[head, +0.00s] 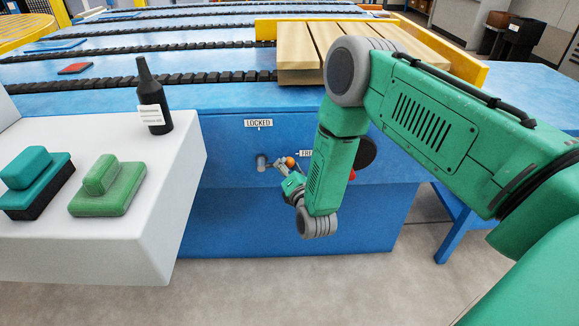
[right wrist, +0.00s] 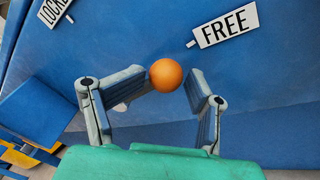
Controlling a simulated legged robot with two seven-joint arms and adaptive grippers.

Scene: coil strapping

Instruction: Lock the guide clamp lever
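The clamp lever has a grey pivot (head: 262,162) on the blue machine's front face and an orange ball knob (head: 290,162). It points right, towards the FREE label (head: 306,153); the LOCKED label (head: 258,123) is above the pivot. My right gripper (head: 292,178) is at the knob. In the right wrist view the knob (right wrist: 166,75) lies between the spread fingertips of my right gripper (right wrist: 167,82). A gap shows on the right side of the knob; contact on the left side is unclear. The lever's shaft is mostly hidden there. My left gripper is out of view.
A white block (head: 120,220) at the left holds a dark bottle (head: 152,98), a teal-topped brush (head: 38,180) and a green block with a handle (head: 108,187). Wooden boards (head: 298,58) lie on the machine's top. Free floor (head: 300,290) shows in front.

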